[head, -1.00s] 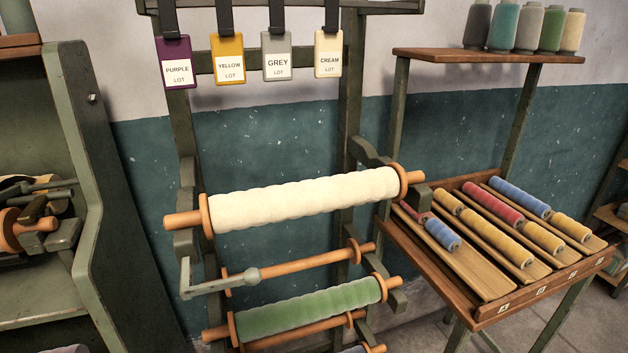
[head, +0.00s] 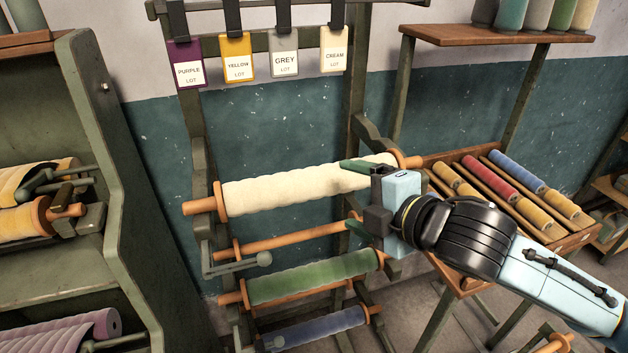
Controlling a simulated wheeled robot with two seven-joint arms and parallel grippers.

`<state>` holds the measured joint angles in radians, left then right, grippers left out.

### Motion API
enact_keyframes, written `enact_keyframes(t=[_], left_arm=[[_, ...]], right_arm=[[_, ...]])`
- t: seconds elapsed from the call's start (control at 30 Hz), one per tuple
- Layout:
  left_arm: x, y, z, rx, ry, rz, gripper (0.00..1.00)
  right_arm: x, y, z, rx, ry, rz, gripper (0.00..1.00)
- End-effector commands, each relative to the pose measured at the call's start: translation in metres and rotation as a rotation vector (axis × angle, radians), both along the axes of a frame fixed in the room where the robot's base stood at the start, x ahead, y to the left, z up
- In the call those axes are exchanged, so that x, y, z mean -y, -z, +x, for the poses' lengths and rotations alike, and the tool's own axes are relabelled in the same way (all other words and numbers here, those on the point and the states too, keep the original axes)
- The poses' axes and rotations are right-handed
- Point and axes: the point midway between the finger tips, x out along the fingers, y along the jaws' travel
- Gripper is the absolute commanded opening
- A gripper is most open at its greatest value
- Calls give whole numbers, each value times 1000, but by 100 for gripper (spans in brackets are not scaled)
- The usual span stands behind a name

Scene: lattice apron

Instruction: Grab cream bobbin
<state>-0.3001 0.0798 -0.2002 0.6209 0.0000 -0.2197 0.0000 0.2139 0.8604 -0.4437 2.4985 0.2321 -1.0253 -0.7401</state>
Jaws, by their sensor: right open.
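The cream bobbin (head: 280,191) is a long roll of cream material on a wooden spindle with round end flanges. It lies across the top of the rack, its left handle (head: 200,206) free to see. My right gripper (head: 346,196) comes in from the right in the head view. Its green fingers are spread, one over the right part of the cream roll and one below it. My gripper hides part of the roll's right end; I cannot tell whether a finger touches it. My left gripper is not in view.
An empty wooden spindle (head: 290,239), a green roll (head: 315,277) and a blue roll (head: 318,328) sit lower on the rack. Lot tags hang above, including a cream tag (head: 334,49). A tray of small bobbins (head: 572,243) stands right, a green shelf (head: 105,140) left.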

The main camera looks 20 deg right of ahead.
Motion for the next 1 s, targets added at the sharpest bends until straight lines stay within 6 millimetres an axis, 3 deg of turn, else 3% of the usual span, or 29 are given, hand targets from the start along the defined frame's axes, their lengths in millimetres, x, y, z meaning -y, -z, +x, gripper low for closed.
enact_keyframes(t=[0.17,0.4,0.67,1.0], left_arm=[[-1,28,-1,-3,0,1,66],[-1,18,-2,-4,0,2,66],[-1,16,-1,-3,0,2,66],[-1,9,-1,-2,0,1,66]], right_arm=[[-7,13,19,2,0,4,83],[-20,21,56,-3,1,6,83],[-25,28,72,-3,2,5,83],[-34,46,109,-4,1,6,83]])
